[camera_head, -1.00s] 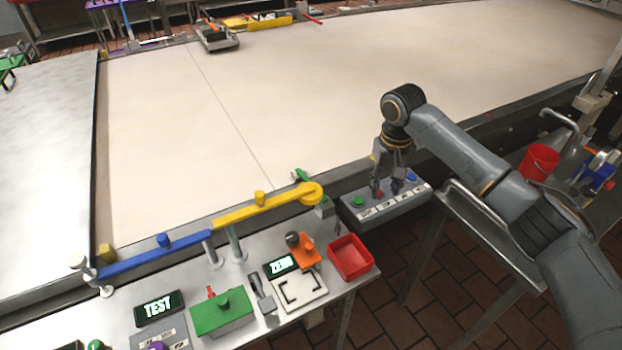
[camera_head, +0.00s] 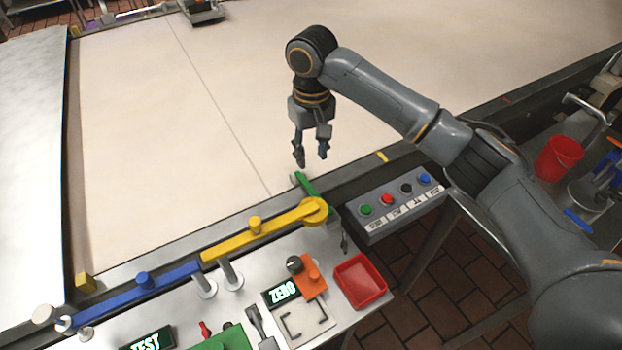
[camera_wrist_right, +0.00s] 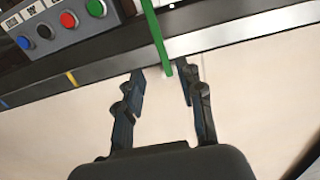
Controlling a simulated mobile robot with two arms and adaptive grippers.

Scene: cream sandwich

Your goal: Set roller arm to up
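A linked arm runs along the near edge of the cream-coloured belt (camera_head: 200,125), with a blue bar (camera_head: 135,289) at left and a yellow bar (camera_head: 245,238) ending in a round yellow disc. A thin green bar (camera_head: 305,182) sticks out past the disc over the belt's edge. I cannot tell which part is named roller arm. My right gripper (camera_head: 312,160) is open and empty, fingers pointing down, just beyond the green bar's end. In the right wrist view the green bar (camera_wrist_right: 156,40) reaches toward the gap between the open fingertips (camera_wrist_right: 160,75). My left gripper is not in view.
A grey button box (camera_head: 395,205) with green, red, black and blue buttons stands right of the green bar. A red tray (camera_head: 359,281), an orange block with a black knob (camera_head: 312,282) and a ZERO display (camera_head: 281,292) sit on the near bench.

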